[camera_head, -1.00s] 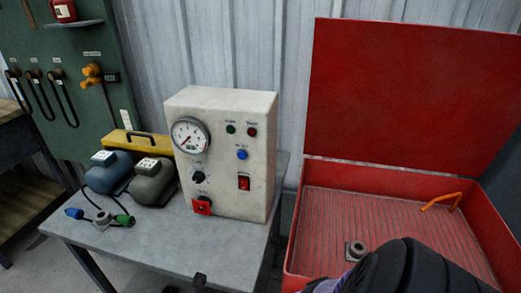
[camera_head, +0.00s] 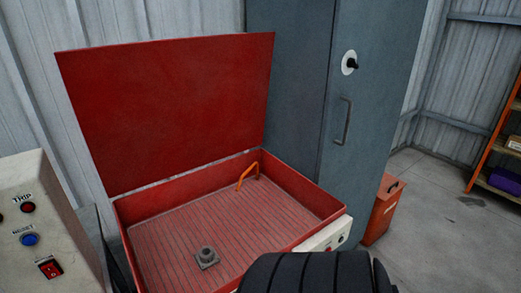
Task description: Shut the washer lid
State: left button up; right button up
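The red washer (camera_head: 185,188) stands at the centre left of the head view. Its red lid (camera_head: 170,110) is raised, standing nearly upright along the back edge. Inside the open basin are a ribbed floor (camera_head: 165,235), a small grey fitting (camera_head: 206,257) and an orange curved handle or spout (camera_head: 247,176). A white panel (camera_head: 325,236) with small controls is on the washer's front right. A black ribbed part of my arm shows at the bottom centre, in front of the basin's near edge. Neither gripper's fingers are in view.
A grey cabinet (camera_head: 375,110) with a handle and a round knob stands right behind the washer. A red bin (camera_head: 383,208) is on the floor beside it. A pale control box (camera_head: 45,225) is at the left. An orange shelf (camera_head: 498,145) is at the far right, with clear floor before it.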

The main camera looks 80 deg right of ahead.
aim_at(149, 112)
jog(key=i+j+z, duration=0.1)
jog(key=z, duration=0.3)
jog(key=j+z, duration=0.2)
jog(key=z, duration=0.25)
jog(key=i+j+z, duration=0.15)
jog(key=z, duration=0.25)
jog(key=j+z, duration=0.2)
jog(key=z, duration=0.2)
jog(key=j+z, duration=0.2)
jog(key=z, duration=0.25)
